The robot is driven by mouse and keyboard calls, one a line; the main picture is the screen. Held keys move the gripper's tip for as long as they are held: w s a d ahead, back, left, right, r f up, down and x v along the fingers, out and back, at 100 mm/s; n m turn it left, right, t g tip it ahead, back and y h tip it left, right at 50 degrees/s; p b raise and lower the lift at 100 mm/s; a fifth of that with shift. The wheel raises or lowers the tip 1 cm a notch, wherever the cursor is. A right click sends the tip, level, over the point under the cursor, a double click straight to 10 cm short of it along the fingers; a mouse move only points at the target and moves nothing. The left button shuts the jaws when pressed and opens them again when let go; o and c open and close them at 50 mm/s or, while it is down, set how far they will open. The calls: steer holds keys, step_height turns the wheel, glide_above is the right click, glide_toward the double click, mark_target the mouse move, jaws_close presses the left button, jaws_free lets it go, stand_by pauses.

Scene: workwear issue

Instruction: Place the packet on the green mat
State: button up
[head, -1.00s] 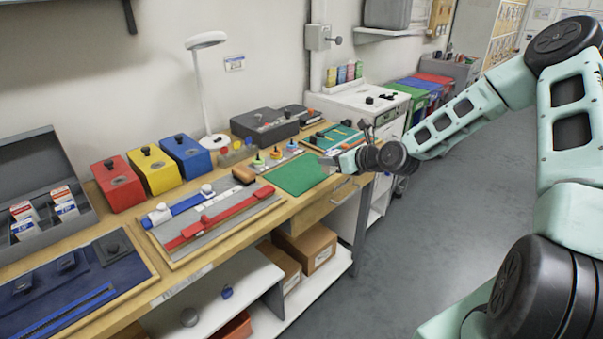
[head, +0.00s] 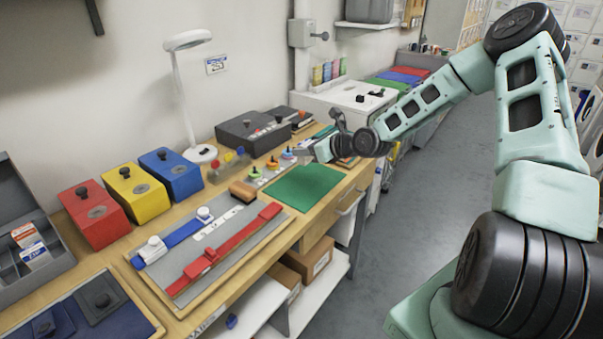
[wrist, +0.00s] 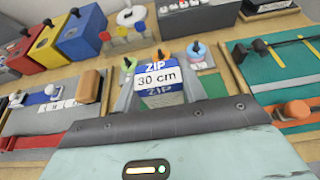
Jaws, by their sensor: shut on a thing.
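A packet marked "ZIP 30 cm" (wrist: 160,84), white and blue, stands up between the fingers of my gripper (wrist: 160,96) in the wrist view. The packet is too small to make out clearly there. The mat looks bare in the head view.
A board with blue and red rulers (head: 210,243) lies left of the mat, with a brown block (head: 243,191) at its corner. Coloured knobs (head: 271,163) stand behind the mat. A teal tool tray (wrist: 280,62) is to the right. A grey case (head: 20,262) holds similar packets.

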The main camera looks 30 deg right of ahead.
steer(key=shift+f, duration=3.55)
steer(key=shift+f, duration=0.15)
steer(key=o, duration=1)
steer(key=shift+c, duration=0.2)
